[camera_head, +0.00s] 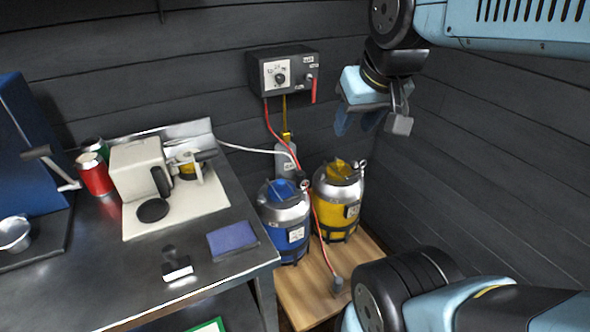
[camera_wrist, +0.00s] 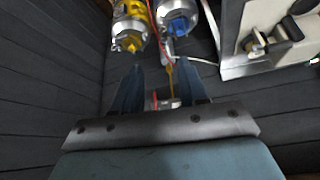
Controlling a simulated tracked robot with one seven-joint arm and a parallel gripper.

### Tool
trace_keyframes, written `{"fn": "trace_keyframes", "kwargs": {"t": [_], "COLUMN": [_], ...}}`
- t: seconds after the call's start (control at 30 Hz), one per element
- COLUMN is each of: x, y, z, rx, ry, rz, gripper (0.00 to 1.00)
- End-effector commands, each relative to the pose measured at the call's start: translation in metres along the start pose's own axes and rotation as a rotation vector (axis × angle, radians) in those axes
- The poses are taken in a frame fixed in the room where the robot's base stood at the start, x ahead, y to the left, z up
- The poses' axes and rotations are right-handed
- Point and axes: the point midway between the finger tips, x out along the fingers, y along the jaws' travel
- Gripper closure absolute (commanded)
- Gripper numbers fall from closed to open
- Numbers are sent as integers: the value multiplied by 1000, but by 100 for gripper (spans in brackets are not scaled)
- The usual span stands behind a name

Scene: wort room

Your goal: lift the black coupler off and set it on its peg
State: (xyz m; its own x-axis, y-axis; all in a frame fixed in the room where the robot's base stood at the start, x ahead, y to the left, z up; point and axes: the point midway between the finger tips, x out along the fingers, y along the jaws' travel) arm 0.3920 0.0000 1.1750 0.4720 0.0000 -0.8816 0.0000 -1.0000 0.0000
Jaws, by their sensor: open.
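A small dark fitting (camera_head: 303,177) on the red hose sits between the tops of the blue keg (camera_head: 285,210) and the yellow keg (camera_head: 338,205); it may be the black coupler, but it is too small to be sure. I cannot make out its peg. My gripper (camera_head: 361,122) is open and empty, high near the wall corner, above and apart from the kegs. In the wrist view its two blue fingers (camera_wrist: 162,80) point toward the wall, and the yellow keg (camera_wrist: 130,35) and blue keg (camera_wrist: 177,18) show beyond them.
A dark control box (camera_head: 290,65) with a dial and red handle is on the wall. A steel bench (camera_head: 110,275) with a cream machine (camera_head: 142,165) stands left.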

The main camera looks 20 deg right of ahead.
Motion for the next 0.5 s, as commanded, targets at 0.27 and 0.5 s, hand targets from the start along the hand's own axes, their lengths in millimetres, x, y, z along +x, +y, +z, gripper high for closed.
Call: {"fn": "trace_keyframes", "kwargs": {"t": [0.27,0.5], "x": [3,36], "y": [0,12], "z": [-4,-34], "rx": [8,88], "ry": [-6,-48], "rz": [-8,-54], "gripper": [41,35]}}
